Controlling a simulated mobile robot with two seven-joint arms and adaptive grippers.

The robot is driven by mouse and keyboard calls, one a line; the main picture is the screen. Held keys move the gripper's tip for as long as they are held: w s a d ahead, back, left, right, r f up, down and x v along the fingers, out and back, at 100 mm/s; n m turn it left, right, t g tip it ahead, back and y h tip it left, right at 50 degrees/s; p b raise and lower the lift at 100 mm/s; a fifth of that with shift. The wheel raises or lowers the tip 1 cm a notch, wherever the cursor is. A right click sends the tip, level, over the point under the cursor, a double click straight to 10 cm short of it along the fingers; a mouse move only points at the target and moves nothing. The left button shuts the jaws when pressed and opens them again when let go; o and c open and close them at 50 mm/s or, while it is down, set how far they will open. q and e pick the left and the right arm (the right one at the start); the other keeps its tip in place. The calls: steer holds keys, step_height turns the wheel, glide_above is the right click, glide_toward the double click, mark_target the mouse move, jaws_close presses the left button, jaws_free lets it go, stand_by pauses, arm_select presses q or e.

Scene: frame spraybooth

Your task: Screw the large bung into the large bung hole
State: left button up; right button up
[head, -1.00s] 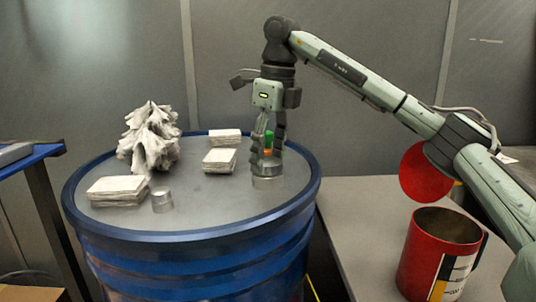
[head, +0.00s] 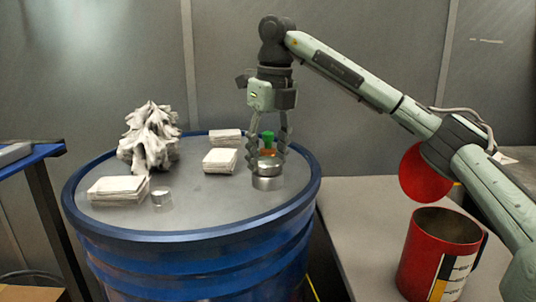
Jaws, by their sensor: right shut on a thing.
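The large bung (head: 267,168) is a round silvery metal piece with an orange and green part (head: 268,141) on top or just behind it. It sits upright at the large bung hole near the right side of the blue drum's grey lid (head: 200,208). The hole itself is hidden under it. My right gripper (head: 267,162) points straight down from above, its two fingers on either side of the bung and shut on it. A smaller silvery cap (head: 162,197) stands at the front left of the lid. My left gripper is not in view.
Stacks of white pads lie on the lid at front left (head: 117,190), middle (head: 220,161) and back (head: 225,136). A crumpled white heap (head: 150,140) stands at back left. A red jug (head: 437,255) stands on the grey table (head: 345,225) at right.

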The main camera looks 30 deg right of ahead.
steer(key=m, duration=0.4)
steer(key=shift+m+h, duration=0.3)
steer(key=m, duration=0.4)
steer(key=shift+m, duration=0.3)
steer(key=m, duration=0.4)
steer(key=shift+w+g+h, duration=0.1)
steer(key=shift+g+h, duration=0.2)
steer(key=shift+h, duration=0.1)
steer(key=shift+m, duration=0.3)
